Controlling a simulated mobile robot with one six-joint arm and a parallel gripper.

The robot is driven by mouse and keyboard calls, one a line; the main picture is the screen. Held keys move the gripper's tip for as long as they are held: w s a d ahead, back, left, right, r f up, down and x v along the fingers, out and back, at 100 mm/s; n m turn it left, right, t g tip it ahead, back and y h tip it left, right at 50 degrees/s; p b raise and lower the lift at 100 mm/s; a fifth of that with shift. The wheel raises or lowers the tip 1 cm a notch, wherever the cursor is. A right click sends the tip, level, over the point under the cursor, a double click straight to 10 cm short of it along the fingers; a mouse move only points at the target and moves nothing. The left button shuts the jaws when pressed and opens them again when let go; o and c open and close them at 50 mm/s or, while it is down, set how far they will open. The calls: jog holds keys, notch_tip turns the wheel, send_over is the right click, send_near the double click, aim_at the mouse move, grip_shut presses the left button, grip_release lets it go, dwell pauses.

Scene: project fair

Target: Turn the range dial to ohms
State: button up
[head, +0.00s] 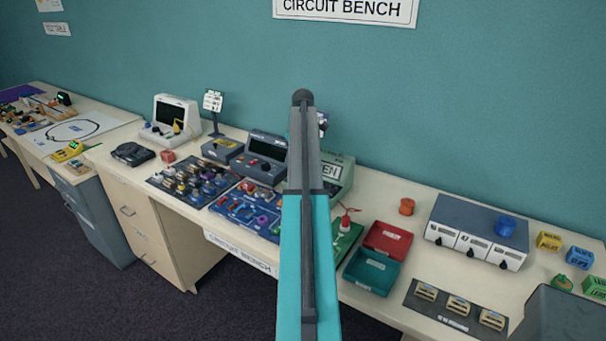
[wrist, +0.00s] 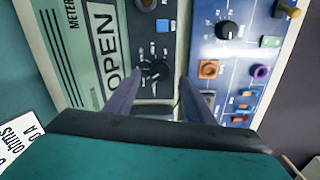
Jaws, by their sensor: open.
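The range dial (wrist: 155,71) is a black round knob with small marks around it, on a dark panel. The marks are too small to read and I cannot tell which one the dial points to. The panel sits beside a pale green face (wrist: 95,45) lettered "METER" and "OPEN". My gripper (wrist: 160,79) is open, its two grey fingers reaching toward the panel on either side of the dial. I cannot tell whether a finger touches it. In the head view my arm hides the gripper and dial; part of the green meter (head: 340,178) shows behind it.
A blue board (wrist: 235,55) with knobs lies close right of the panel. A card (wrist: 22,135) reading "ohms" shows at lower left. In the head view, red (head: 388,240) and teal (head: 371,272) trays sit right of my arm; a grey instrument (head: 262,157) stands left.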

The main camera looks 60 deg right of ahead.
notch_tip(320, 180, up, 10)
jog(key=b, duration=0.2)
dwell(0.3)
dwell(0.4)
